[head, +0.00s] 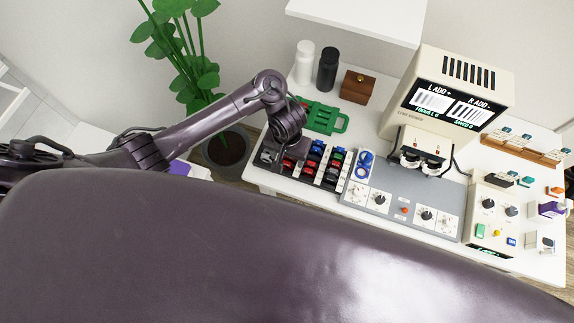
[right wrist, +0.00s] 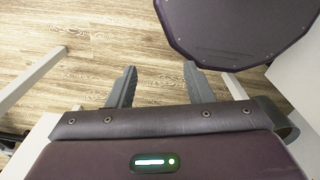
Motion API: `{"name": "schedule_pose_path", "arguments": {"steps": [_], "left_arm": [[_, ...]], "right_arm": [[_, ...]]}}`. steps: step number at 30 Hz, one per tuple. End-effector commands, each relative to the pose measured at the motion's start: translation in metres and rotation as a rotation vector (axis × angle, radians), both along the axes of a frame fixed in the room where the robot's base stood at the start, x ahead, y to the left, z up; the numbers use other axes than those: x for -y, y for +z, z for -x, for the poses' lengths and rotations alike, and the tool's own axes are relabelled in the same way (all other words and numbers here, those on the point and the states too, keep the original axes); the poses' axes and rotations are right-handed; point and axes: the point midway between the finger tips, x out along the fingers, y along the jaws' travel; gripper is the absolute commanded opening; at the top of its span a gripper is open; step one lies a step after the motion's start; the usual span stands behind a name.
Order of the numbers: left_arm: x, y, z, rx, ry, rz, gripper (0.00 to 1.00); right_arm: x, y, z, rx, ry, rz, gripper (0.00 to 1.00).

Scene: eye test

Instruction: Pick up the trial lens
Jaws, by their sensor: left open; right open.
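A dark rack (head: 331,173) near the left end of the white table holds rows of small red, blue, green and dark pieces that look like trial lenses (head: 310,164). I cannot tell which single lens the task means. My left gripper (head: 277,152) points down at the rack's left end, over or beside its red pieces. Its jaws are open, but its fingertips are small and partly hidden, and I cannot tell whether they touch anything. My right gripper (right wrist: 160,68) is open and empty in the right wrist view, with wood floor beyond its fingers.
A green tray (head: 322,117), white bottle (head: 304,62), black bottle (head: 327,69) and wooden box (head: 357,87) stand behind the rack. A grey control panel (head: 381,208) and a display machine (head: 459,83) stand to the right. A potted plant (head: 226,148) is left of the table.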

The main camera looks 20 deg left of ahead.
Motion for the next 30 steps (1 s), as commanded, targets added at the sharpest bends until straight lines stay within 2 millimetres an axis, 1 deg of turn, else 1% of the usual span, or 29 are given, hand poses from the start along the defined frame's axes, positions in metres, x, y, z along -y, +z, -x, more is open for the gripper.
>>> {"name": "schedule_pose_path", "arguments": {"steps": [1,3,6,7,11,16,17,21,27,30], "left_arm": [[0.000,-0.016,0.002,-0.002,0.000,0.001,0.60],[-0.001,-0.025,0.002,-0.002,0.000,0.001,0.60],[-0.001,-0.034,0.002,-0.004,0.000,-0.001,0.60],[-0.001,-0.037,0.002,-0.003,0.000,-0.001,0.60],[-0.001,-0.041,0.001,-0.001,0.000,0.000,0.60],[-0.001,-0.040,0.001,-0.001,0.000,0.000,0.60],[-0.001,-0.040,0.001,-0.001,0.000,0.000,0.57],[-0.001,-0.040,0.001,-0.001,0.000,0.001,0.39],[-0.001,-0.040,0.001,-0.001,0.000,0.000,0.13],[-0.001,-0.040,0.001,-0.001,0.000,0.001,0.12]], "right_arm": [[-0.001,-0.014,-0.009,0.013,0.000,-0.001,0.47],[-0.001,-0.021,-0.023,0.031,0.000,-0.003,0.47],[-0.002,-0.020,-0.037,0.054,0.000,-0.005,0.47],[-0.003,-0.020,-0.039,0.057,0.000,-0.005,0.47],[-0.002,-0.021,-0.038,0.055,0.000,-0.005,0.47],[-0.001,-0.021,-0.025,0.037,-0.001,-0.003,0.47],[-0.001,-0.021,-0.022,0.034,-0.001,-0.003,0.47],[-0.001,-0.022,-0.016,0.023,-0.001,-0.002,0.47],[-0.001,-0.022,-0.017,0.025,0.000,-0.001,0.47],[-0.001,-0.022,-0.019,0.028,0.000,-0.002,0.47]]}}
